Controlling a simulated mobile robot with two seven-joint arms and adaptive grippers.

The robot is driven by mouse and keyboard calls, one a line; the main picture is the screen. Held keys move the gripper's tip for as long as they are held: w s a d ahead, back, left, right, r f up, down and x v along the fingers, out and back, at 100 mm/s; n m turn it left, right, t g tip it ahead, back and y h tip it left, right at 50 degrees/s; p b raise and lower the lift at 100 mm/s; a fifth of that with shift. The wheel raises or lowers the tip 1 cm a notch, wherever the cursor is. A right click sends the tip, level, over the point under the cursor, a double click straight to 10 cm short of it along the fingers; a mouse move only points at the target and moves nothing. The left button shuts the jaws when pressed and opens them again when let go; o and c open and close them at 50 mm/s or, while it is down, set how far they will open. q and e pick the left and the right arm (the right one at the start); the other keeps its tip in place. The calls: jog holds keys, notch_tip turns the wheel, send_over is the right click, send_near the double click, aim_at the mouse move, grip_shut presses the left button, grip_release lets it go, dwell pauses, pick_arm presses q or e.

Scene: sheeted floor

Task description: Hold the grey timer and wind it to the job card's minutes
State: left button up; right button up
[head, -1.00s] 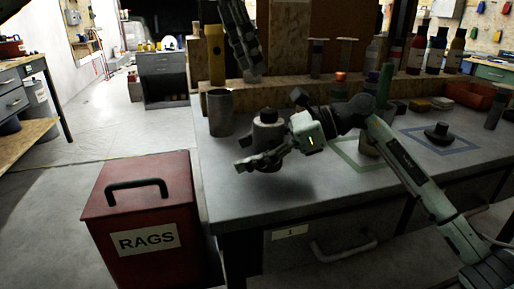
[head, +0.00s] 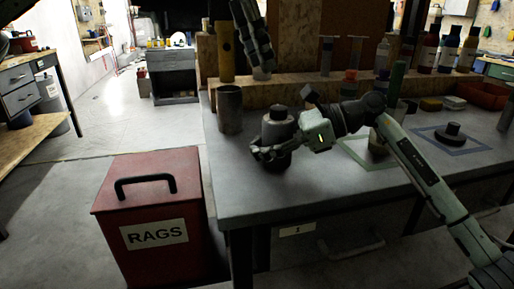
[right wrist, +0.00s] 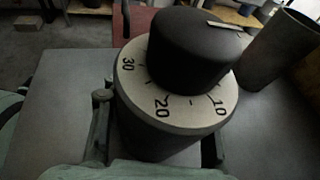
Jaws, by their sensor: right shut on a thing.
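The grey timer (head: 278,125) stands upright near the bench's front left corner. In the right wrist view the timer (right wrist: 150,135) shows a black knob (right wrist: 190,50) above a pale dial ring with 30, 20 and 10 readable. A light mark on the knob's top lies on the far right side, away from those numbers. My right gripper (head: 271,154) is shut around the timer's body, with a finger on each side. No readable job card shows.
A grey cup (head: 229,110) stands left of the timer, close to it. A red RAGS bin (head: 150,215) is in front of the bench's left end. Bottles (head: 448,50) stand on the back shelf. A dark knobbed disc (head: 451,134) sits inside a marked square at right.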

pick_arm(q)
jog(key=o, duration=0.4)
jog(key=shift+s+f, duration=0.1)
jog(key=shift+f, duration=0.05)
jog(key=shift+c, duration=0.2)
jog(key=s+f+n+g+h, duration=0.2)
jog(key=s+f+n+h, duration=0.1)
jog(key=s+f+n, duration=0.1)
jog(key=n+t+h, duration=0.7)
jog(key=n+h, duration=0.3)
jog(key=n, duration=2.2)
send_near(279, 106)
jog(key=shift+m, duration=0.3)
jog(key=x, duration=1)
jog(key=shift+s+f, duration=0.15)
jog(key=shift+f, duration=0.05)
jog(key=shift+c, duration=0.2)
grip_shut()
